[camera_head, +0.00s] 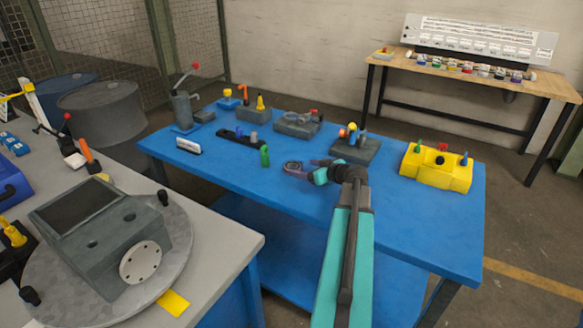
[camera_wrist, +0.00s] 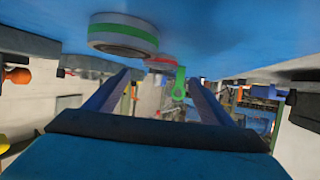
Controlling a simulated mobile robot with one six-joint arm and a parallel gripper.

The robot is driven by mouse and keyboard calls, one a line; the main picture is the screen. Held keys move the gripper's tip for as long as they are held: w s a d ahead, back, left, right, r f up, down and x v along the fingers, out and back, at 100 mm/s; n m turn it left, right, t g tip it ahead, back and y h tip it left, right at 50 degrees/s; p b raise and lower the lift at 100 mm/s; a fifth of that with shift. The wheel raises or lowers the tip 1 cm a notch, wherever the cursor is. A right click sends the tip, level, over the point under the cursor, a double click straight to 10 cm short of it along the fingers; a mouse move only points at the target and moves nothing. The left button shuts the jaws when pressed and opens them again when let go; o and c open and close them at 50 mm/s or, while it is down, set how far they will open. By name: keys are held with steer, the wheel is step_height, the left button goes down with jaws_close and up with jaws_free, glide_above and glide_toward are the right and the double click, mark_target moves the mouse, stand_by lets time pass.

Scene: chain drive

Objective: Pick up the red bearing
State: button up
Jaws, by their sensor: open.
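The red bearing (camera_wrist: 160,63), a grey ring with a red band, shows in the wrist view, where the blue table appears at the top. It lies beyond a larger-looking grey bearing with a green band (camera_wrist: 123,35), which partly hides it. My gripper (camera_wrist: 162,80) is open, its two blue fingers pointing toward the red bearing with nothing between them. In the head view my gripper (camera_head: 315,169) is low over the blue table, close to a grey ring (camera_head: 292,168). The bearings' colour bands cannot be told apart there.
A green upright piece (camera_head: 264,156) stands left of the ring on the blue table (camera_head: 420,225). A dark fixture block (camera_head: 355,151) is behind my gripper, and a yellow block (camera_head: 437,167) stands to the right. The table's front right is clear.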

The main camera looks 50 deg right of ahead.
mark_target(290, 165)
steer(key=shift+w+f, duration=0.3)
steer(key=shift+w, duration=0.3)
steer(key=shift+p+x, duration=1.4)
steer(key=shift+x, duration=1.2)
steer(key=shift+s+d+f, duration=0.1)
steer(key=c, duration=1.4)
steer(key=shift+r, duration=0.25)
steer(key=shift+r+b, duration=0.75)
steer(key=shift+r, duration=0.45)
steer(key=s+b, duration=0.1)
steer(key=s, duration=0.4)
steer(key=s+r+b, duration=0.1)
steer(key=s+b, duration=0.1)
steer(key=s, duration=0.3)
steer(key=s+r+b, duration=0.1)
steer(key=s+b, duration=0.1)
steer(key=s, duration=0.4)
steer(key=shift+r, duration=0.1)
